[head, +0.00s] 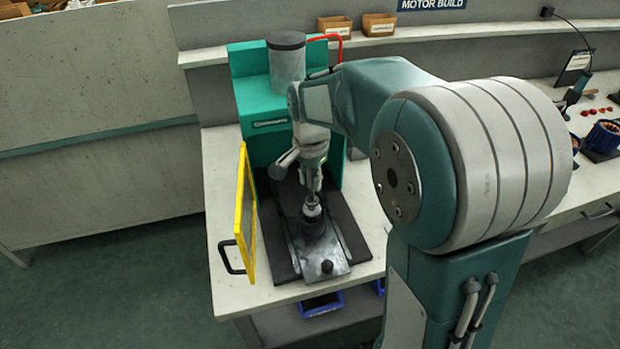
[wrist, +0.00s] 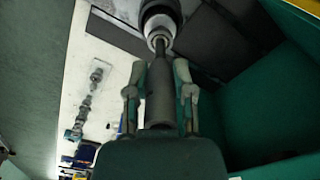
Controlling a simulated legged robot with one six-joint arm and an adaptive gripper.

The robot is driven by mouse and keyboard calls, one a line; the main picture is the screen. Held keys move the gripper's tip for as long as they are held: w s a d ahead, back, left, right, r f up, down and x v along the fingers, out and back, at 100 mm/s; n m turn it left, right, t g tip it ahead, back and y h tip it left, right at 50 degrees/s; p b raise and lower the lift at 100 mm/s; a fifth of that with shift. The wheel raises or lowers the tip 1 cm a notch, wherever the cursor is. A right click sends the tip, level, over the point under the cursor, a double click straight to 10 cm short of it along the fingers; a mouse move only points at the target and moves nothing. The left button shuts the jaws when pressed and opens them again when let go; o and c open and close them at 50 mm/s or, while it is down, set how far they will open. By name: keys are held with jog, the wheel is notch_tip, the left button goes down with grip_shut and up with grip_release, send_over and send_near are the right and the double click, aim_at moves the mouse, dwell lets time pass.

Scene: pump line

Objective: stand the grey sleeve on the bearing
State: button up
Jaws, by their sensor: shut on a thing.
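My gripper (wrist: 160,72) is shut on the grey sleeve (wrist: 160,98), a plain dark-grey cylinder between its two fingers in the wrist view. The sleeve points toward a pale ring, which looks like the bearing (wrist: 158,24), on a dark round part just past the fingertips. I cannot tell whether the sleeve touches it. In the head view my gripper (head: 312,187) points down over the same dark part (head: 312,228) on the metal plate of the press. The sleeve is too small there to make out clearly.
The green press (head: 262,140) with a grey cylinder on top stands behind the gripper. Its yellow-framed guard (head: 245,215) stands open at the left. Blue bins (head: 322,304) sit below the bench. Small boxes (head: 335,27) stand on the back shelf.

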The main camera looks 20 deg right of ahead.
aim_at(311, 189)
jog(key=shift+f, duration=2.2)
jog(key=o, duration=0.9)
jog(key=shift+o, duration=1.3)
jog(key=shift+r, duration=3)
